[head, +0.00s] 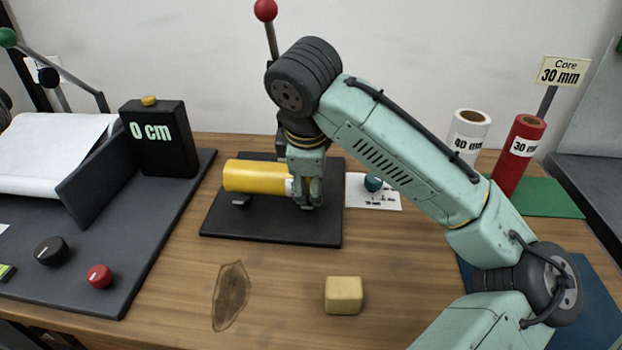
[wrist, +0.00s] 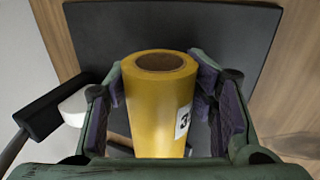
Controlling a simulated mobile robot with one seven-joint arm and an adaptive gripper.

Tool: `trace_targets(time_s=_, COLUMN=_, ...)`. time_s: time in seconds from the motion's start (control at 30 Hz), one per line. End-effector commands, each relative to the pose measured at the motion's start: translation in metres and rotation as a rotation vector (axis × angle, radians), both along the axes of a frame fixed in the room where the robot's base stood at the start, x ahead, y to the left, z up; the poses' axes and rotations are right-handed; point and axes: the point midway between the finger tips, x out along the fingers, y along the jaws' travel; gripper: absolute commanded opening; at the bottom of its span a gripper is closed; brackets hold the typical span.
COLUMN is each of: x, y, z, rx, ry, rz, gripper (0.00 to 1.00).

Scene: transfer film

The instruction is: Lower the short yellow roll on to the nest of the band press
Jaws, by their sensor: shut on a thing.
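The short yellow roll (head: 255,177) lies level in my gripper (head: 307,200), over the dark base plate (head: 265,228) of the band press. My gripper has the roll near its right end. In the wrist view, the fingers (wrist: 165,100) are shut on both sides of the roll (wrist: 160,115), whose core end and part of a white label show. A small dark support (head: 240,200), perhaps part of the nest, shows under the roll's left part. I cannot tell whether the roll touches it. My gripper and arm hide part of the press behind; its red-knobbed lever (head: 266,10) rises above.
A yellow block (head: 343,295) and a brown film-like patch (head: 230,295) are on the table in front. A black "0 cm" box (head: 160,150) stands at the left.

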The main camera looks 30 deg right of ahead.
Motion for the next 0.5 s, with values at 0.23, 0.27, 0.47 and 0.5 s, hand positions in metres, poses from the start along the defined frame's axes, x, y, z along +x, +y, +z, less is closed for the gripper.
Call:
trace_targets(time_s=0.23, x=-0.0028, y=0.0023, z=-0.0134, rx=0.009, ry=0.026, rz=0.007, gripper=0.00)
trace_targets(time_s=0.27, x=-0.0028, y=0.0025, z=-0.0136, rx=0.010, ry=0.027, rz=0.007, gripper=0.00)
trace_targets(time_s=0.47, x=-0.0031, y=0.0025, z=-0.0139, rx=0.010, ry=0.027, rz=0.007, gripper=0.60)
trace_targets(time_s=0.5, x=-0.0029, y=0.0024, z=-0.0135, rx=0.009, ry=0.026, rz=0.007, gripper=0.62)
